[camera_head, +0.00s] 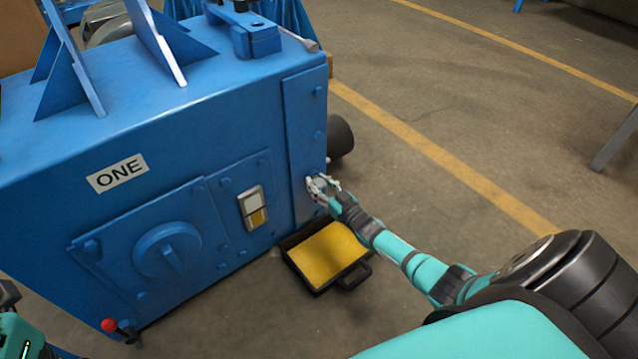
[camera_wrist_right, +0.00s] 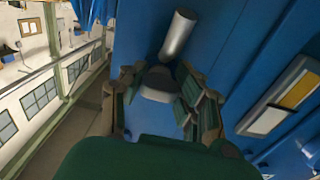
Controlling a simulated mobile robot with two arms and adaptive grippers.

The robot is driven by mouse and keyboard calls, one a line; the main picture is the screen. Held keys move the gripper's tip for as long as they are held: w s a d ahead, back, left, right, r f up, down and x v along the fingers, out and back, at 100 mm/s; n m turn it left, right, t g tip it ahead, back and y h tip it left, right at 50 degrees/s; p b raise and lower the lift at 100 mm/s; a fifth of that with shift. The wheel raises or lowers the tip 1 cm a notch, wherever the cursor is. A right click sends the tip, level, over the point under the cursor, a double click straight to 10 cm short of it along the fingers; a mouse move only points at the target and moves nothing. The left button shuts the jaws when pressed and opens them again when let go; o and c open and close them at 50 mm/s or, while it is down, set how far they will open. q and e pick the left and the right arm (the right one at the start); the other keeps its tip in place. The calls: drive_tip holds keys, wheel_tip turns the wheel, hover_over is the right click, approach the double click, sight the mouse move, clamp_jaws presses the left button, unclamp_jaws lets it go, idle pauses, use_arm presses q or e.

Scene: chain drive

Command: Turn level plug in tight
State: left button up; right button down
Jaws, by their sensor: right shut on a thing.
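The blue gearbox housing marked ONE (camera_head: 150,130) fills the left of the head view. My right gripper (camera_head: 320,188) reaches its narrow right-hand face low down, shut on the level plug. In the right wrist view the plug is a dark grey round piece (camera_wrist_right: 158,82) between the fingers (camera_wrist_right: 160,98), against the blue wall. The fingers hide most of it, so how deep it sits does not show. The sight glass (camera_head: 252,207), yellow in its lower part, is left of the gripper; it also shows in the wrist view (camera_wrist_right: 283,100).
A black tray of yellow oil (camera_head: 345,282) stands on the floor below my right gripper. A silver pipe (camera_wrist_right: 178,35) sticks out close above the plug. A red-knobbed lever (camera_head: 108,325) is at lower left. The floor to the right is open.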

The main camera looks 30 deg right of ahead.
drive_tip(key=shift+s+f, duration=0.25)
drive_tip(key=shift+f, duration=0.05)
drive_tip(key=c, duration=1.4)
unclamp_jaws()
drive_tip(key=o, duration=0.5)
drive_tip(key=shift+d+r, duration=0.1)
drive_tip(key=shift+r, duration=0.05)
drive_tip(key=shift+w+r, duration=0.1)
drive_tip(key=s, duration=1.2)
drive_tip(key=shift+d, duration=0.4)
